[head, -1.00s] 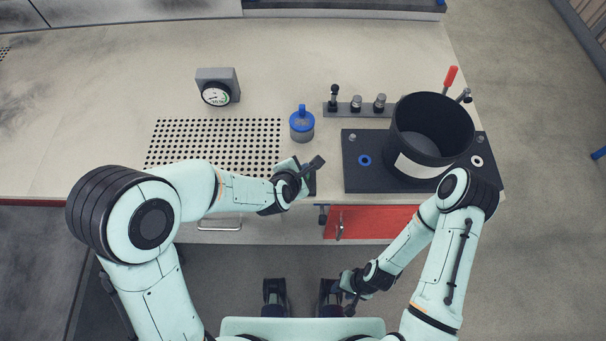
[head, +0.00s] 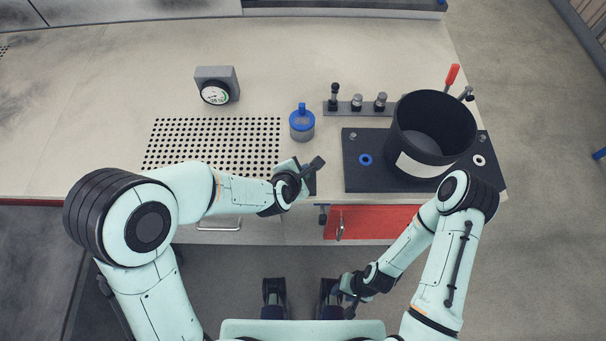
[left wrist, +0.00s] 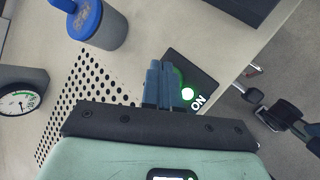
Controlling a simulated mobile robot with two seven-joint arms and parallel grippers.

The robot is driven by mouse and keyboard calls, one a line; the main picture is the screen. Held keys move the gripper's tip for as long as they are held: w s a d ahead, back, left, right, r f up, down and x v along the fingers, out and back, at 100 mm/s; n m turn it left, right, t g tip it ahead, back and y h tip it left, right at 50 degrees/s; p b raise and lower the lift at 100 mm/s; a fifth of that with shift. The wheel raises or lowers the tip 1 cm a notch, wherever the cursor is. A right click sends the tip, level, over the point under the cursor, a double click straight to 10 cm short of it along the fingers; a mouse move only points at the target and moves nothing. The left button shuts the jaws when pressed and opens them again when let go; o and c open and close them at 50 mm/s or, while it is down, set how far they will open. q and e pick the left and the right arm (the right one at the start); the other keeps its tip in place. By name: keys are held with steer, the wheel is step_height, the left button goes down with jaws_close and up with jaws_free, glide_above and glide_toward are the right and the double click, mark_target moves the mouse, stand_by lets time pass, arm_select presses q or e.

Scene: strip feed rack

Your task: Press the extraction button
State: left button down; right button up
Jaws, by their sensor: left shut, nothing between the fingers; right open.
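The extraction button (left wrist: 188,94) shows in the left wrist view as a bright green-white lit spot on a black panel (left wrist: 203,76), beside the word ON. My left gripper (left wrist: 160,75) is shut and empty. Its fingers are over the panel's left part, just left of the lit button; I cannot tell whether they touch it. In the head view my left gripper (head: 303,170) is at the table's front edge and hides the button; only a dark bit of the panel shows. My right gripper (head: 347,300) is low in front of the table, open and away from everything.
A perforated plate (head: 215,143) lies left of my left gripper, with a gauge (head: 215,90) behind it. A blue-lidded jar (head: 302,125) stands just behind the gripper. A black bin (head: 430,125) stands on a dark board (head: 365,180) at right. A red drawer (head: 375,222) is below.

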arm_select(q)
steer(key=shift+f+b, duration=0.55)
steer(key=shift+b, duration=0.05)
arm_select(e)
steer(key=shift+s+f, duration=0.1)
steer(key=shift+f, duration=0.45)
arm_select(q)
steer(key=shift+r, duration=0.15)
arm_select(e)
steer(key=shift+r, duration=0.1)
arm_select(q)
steer(key=shift+r+p, duration=0.8)
steer(key=shift+r, duration=0.05)
arm_select(e)
steer(key=shift+w+r, duration=0.2)
steer(key=shift+r, duration=0.45)
arm_select(q)
step_height(320, 180, up, 3)
steer(key=shift+f+p, duration=0.2)
steer(key=shift+p, duration=0.85)
step_height(320, 180, up, 3)
steer(key=shift+r+p, duration=0.2)
steer(key=shift+p, duration=1)
arm_select(e)
steer(key=r, duration=0.1)
steer(key=w+r, duration=0.1)
steer(key=r, duration=0.2)
steer(key=shift+w+r, duration=0.35)
steer(key=shift+r, duration=0.05)
